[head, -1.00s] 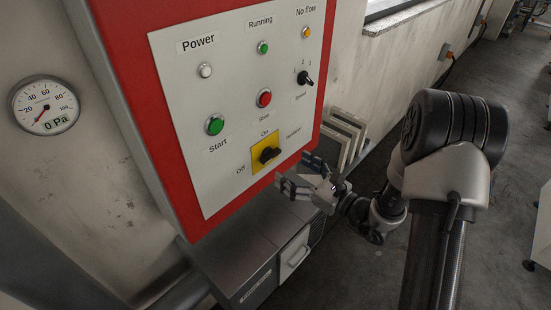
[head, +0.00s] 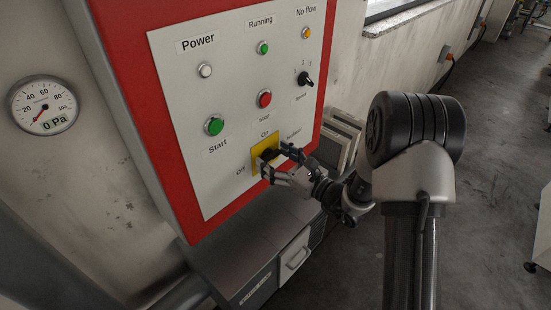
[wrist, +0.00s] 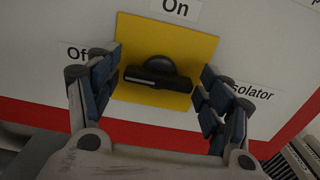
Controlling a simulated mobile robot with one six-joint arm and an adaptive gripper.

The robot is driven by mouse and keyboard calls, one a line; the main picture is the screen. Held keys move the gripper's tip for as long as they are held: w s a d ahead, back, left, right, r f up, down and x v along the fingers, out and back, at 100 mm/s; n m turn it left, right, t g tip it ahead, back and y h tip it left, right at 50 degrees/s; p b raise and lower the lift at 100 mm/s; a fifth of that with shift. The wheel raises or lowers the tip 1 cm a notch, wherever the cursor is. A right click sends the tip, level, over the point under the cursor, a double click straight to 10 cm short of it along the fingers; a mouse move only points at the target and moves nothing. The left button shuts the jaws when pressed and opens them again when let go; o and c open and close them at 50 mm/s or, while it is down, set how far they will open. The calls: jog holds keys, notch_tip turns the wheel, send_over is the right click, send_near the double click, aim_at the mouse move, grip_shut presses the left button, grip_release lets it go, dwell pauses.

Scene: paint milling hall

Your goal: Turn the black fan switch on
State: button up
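The black fan switch (wrist: 158,74) is a rotary knob on a yellow plate (wrist: 196,50) on the panel. In the wrist view its handle lies nearly crosswise, toward the "Off" label (wrist: 73,53) at left; the "On" label (wrist: 175,6) is above. In the head view the yellow plate (head: 257,162) shows, with the knob partly hidden by my fingers. My gripper (wrist: 162,80) is open, with one finger on each side of the knob and a gap to each end of the handle. In the head view my gripper (head: 276,163) is right at the plate.
The white panel (head: 225,100) in a red frame also carries a green Start button (head: 214,126), a red Stop button (head: 264,98), lamps and a black Speed selector (head: 305,79). A gauge (head: 44,106) reads 0 Pa. A grey cabinet (head: 235,262) stands below.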

jog(key=c, duration=0.7)
jog(key=shift+m, duration=0.4)
jog(key=m+p, duration=0.2)
jog(key=m, duration=0.1)
jog(key=m+p, duration=0.2)
jog(key=m, duration=0.1)
jog(key=shift+w+d+m, duration=0.1)
jog(key=shift+m, duration=0.2)
jog(key=m+p, duration=0.2)
jog(key=m, duration=0.3)
jog(key=shift+p, duration=0.35)
jog(key=m+p, duration=0.2)
jog(key=m, duration=0.3)
jog(key=shift+f, duration=0.2)
jog(key=shift+m, duration=0.4)
